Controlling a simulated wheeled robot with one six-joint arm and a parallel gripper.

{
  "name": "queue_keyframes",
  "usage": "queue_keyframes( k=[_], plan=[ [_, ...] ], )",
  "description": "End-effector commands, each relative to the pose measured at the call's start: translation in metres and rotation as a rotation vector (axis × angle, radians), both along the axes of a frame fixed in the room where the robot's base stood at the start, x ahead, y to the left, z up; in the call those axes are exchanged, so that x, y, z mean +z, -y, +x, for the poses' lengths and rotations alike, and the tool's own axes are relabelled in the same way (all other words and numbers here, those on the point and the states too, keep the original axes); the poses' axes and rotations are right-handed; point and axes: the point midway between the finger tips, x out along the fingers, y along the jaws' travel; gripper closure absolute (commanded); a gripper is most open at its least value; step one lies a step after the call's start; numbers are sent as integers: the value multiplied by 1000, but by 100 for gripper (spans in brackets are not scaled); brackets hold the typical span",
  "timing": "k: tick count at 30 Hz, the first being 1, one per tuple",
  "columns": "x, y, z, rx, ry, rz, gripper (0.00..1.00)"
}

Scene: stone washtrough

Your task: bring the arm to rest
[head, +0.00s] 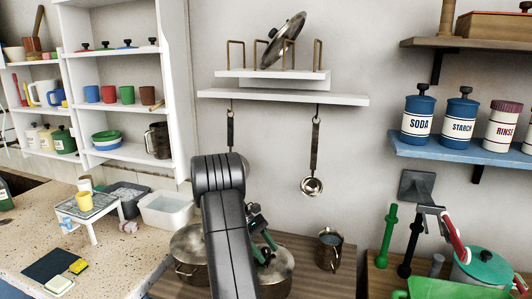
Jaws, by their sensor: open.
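My arm (228,235) rises from the bottom edge of the head view, bends at the top, and covers part of the scene. My gripper (264,243) shows only partly, just right of the arm link, above the pots on the wooden counter. It is open, and I see nothing held in it. Part of it is hidden by my arm, and I cannot tell how far it is from the pots.
Two metal pots (187,262) and a metal mug (329,250) stand on the wooden counter (315,283) near my arm. A ladle (313,165) hangs from the white wall shelf (285,97). A blue shelf (450,154) with canisters is at right. A small white table (95,212) stands left.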

Motion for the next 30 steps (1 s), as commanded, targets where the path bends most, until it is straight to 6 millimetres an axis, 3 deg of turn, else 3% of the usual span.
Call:
queue_keyframes(
  k=[12,30],
  plan=[
    [-4,-1,-2,438,1,0,48],
    [-5,0,-4,889,3,0,48]
  ],
)
